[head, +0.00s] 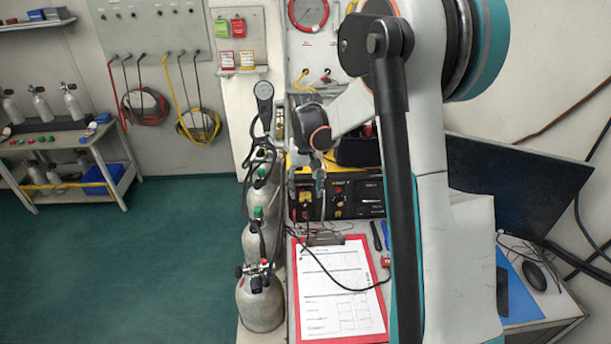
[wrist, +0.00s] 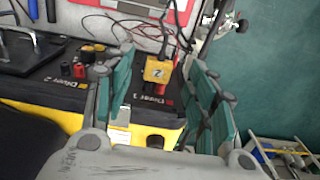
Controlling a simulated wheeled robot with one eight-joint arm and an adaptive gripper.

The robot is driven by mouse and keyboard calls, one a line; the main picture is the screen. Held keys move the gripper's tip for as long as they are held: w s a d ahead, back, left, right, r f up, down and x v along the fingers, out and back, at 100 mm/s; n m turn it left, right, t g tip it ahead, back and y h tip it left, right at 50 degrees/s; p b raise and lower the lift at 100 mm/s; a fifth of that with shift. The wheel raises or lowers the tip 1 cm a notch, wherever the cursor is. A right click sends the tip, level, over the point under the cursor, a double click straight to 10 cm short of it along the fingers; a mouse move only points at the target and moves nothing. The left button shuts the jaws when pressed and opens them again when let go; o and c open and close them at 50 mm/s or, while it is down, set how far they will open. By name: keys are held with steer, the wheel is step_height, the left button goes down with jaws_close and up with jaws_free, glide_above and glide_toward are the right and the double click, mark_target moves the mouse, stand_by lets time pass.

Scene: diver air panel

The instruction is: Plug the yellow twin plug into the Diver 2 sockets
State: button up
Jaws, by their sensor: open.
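In the wrist view the yellow twin plug (wrist: 157,70), marked 2, stands at the panel (wrist: 148,90) by the Diver 1 or Diver 3 label; the digit is unclear. A dark cable leaves it toward the clipboard. I cannot tell whether it is seated in sockets there. My gripper (wrist: 158,62) is open, one teal-and-grey finger either side of the plug, with visible gaps. The Diver 2 label is at the left, with red and black sockets (wrist: 73,70) beside it. In the head view my gripper (head: 318,175) hangs over the panel front (head: 357,197), partly hiding it.
A red clipboard (head: 294,325) with paper lies before the panel, a black cable across it. Gas cylinders (head: 262,300) stand close at the left. A monitor (head: 510,190) and mouse (head: 535,275) are at the right. Tools (head: 376,236) lie by the clipboard.

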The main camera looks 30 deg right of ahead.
steer(key=shift+f, duration=1.45)
jaws_close()
steer(key=shift+s+a, duration=0.1)
steer(key=shift+s, duration=0.2)
steer(key=shift+s+a+b, duration=0.15)
steer(key=shift+s+b, duration=0.15)
steer(key=shift+s+a, duration=0.25)
steer(key=shift+s, duration=0.3)
steer(key=shift+s+a, duration=0.2)
steer(key=shift+s, duration=0.3)
